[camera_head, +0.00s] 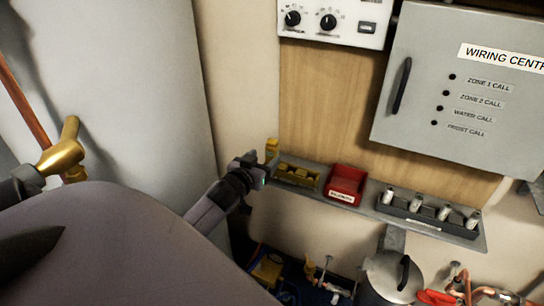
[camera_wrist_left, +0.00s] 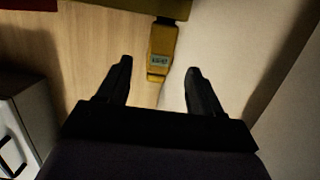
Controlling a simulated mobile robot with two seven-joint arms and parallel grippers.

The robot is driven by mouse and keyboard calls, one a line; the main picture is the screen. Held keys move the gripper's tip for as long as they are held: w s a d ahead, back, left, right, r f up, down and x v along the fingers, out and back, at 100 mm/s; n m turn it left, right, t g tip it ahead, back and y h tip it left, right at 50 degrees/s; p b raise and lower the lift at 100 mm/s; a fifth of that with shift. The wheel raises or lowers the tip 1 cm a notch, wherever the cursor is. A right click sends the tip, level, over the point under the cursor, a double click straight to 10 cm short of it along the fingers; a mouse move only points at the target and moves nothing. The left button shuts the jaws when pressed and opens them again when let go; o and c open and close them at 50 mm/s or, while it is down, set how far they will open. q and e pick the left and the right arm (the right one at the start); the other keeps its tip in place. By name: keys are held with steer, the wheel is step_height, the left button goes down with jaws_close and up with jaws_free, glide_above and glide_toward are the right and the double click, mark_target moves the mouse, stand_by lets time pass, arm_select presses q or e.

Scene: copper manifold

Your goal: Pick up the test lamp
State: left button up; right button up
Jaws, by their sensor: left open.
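The test lamp, a slim yellow body (camera_head: 271,149), stands upright at the left end of the wall shelf. In the left wrist view it is the yellow body with a small pale label (camera_wrist_left: 160,48). My left gripper (camera_head: 259,167) is at the shelf's left end, close to the lamp. In the left wrist view its two dark fingers (camera_wrist_left: 159,66) are apart, with the lamp showing in the gap between them. I cannot tell whether the lamp is between the fingers or just beyond them. My right gripper is out of view.
The shelf (camera_head: 477,242) also holds a yellow tray (camera_head: 297,175), a red bin (camera_head: 346,182) and a dark rack (camera_head: 398,208) with several pale cylinders. A grey wiring-centre cabinet (camera_head: 420,40) is above. A brass valve (camera_head: 62,155) is at left; a grey pot (camera_head: 388,277) is below.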

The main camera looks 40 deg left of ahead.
mark_target(270, 154)
arm_select(q)
steer(key=shift+x, duration=2.15)
steer(key=shift+d+f, duration=0.1)
steer(key=c, duration=1.2)
